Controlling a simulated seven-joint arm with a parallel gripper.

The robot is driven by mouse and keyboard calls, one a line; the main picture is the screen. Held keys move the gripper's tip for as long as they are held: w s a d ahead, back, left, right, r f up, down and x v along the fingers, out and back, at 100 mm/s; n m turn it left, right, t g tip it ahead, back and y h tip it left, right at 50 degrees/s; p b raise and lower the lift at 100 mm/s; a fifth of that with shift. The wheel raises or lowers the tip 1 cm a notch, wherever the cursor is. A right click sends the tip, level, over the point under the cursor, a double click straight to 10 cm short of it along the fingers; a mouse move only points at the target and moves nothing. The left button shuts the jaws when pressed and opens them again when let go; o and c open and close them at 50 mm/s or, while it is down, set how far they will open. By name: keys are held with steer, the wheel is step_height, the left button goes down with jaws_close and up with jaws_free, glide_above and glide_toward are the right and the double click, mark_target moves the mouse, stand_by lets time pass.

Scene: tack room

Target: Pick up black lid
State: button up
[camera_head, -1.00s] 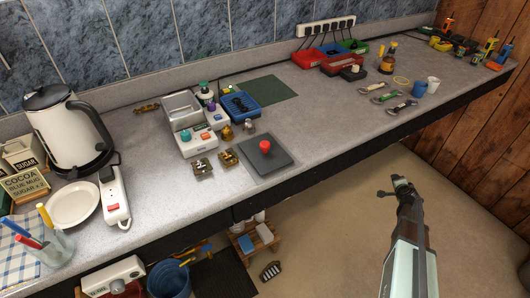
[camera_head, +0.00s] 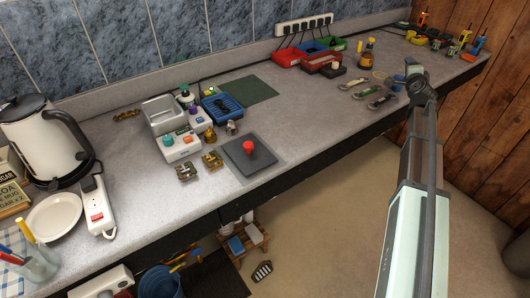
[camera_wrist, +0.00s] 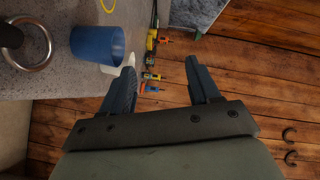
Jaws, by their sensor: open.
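No lid is plain beyond doubt. A small black disc-like piece with a pale knob (camera_head: 337,68) sits by the red tray at the back of the counter. A dark square plate with a red knob (camera_head: 250,156) lies flat near the counter's front edge. My gripper (camera_head: 420,88) is at the counter's front edge on the right, apart from both. In the wrist view my gripper (camera_wrist: 163,88) is open, with nothing held between its fingers. Neither the small black piece nor the square plate can be made out in the wrist view.
A blue cup (camera_wrist: 97,45) stands close to the left finger, with a white cup (camera_wrist: 122,67) partly behind that finger. Metal-ended tools (camera_head: 381,101) lie left of my gripper. A brown bottle (camera_head: 367,52) stands behind them. Bare counter lies between the tools and the square plate.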

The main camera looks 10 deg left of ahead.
steer(key=s+a+r+n+g+y, duration=0.1)
steer(key=s+a+r+n+y, duration=0.15)
steer(key=a, duration=0.45)
steer(key=s+a+r+n+g+y, duration=0.1)
steer(key=s+a+r, duration=0.15)
steer(key=a, duration=0.55)
steer(key=m+g, duration=0.6)
steer(key=g, duration=0.9)
glide_toward(248, 144)
steer(key=shift+s+a+f+h, duration=0.1)
steer(key=shift+a+f+h, duration=0.2)
steer(key=shift+f, duration=0.6)
steer(key=shift+a+f, duration=0.2)
steer(key=shift+f, duration=0.9)
steer(key=shift+a+f, duration=0.15)
steer(key=shift+f, duration=0.95)
steer(key=shift+a+f, duration=0.2)
steer(key=shift+f, duration=0.9)
